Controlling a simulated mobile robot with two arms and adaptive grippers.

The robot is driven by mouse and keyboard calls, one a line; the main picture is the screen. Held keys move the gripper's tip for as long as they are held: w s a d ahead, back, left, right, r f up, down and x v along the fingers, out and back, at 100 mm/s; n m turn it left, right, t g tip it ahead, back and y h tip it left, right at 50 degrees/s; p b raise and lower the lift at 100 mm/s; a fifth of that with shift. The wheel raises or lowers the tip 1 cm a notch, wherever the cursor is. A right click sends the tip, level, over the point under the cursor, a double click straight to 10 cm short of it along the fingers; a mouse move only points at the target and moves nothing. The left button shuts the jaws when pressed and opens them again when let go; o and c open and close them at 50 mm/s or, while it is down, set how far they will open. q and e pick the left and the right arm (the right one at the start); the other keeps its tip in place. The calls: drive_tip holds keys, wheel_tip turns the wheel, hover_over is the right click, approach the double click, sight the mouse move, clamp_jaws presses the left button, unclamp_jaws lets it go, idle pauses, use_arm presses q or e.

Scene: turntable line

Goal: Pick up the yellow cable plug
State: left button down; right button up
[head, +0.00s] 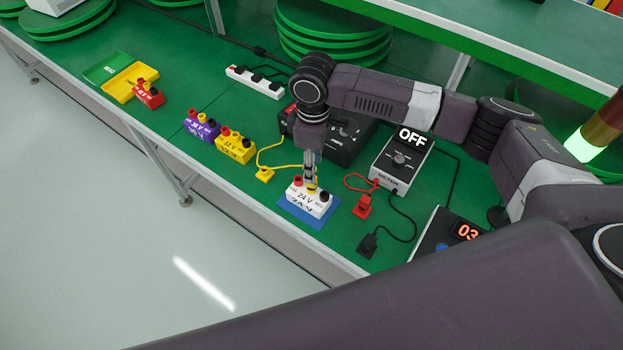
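The yellow cable plug (265,175) lies on the green table, left of the white 24 V block (309,202). A yellow cable (262,154) runs from it towards the black box (350,146); part of the cable's path is hidden behind my arm. My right gripper (311,187) points down over the white block, close to its yellow middle terminal and to the right of the plug. It looks narrow from this side; I cannot tell whether its fingers are apart or touch anything. My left gripper is not in view.
The white block stands on a blue mat (290,207). A yellow block (235,148) and a purple block (201,126) stand to the left. A red plug (362,207), a black plug (367,246) and a meter reading OFF (402,163) are to the right.

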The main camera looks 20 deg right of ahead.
wheel_tip(320, 180, down, 5)
drive_tip(key=shift+w+a+p, duration=0.1)
drive_tip(key=shift+w+p, duration=0.05)
drive_tip(key=shift+p, duration=0.65)
clamp_jaws()
drive_tip(key=shift+r, duration=0.1)
wheel_tip(320, 180, up, 20)
drive_tip(key=b, duration=0.3)
drive_tip(key=shift+b, duration=0.35)
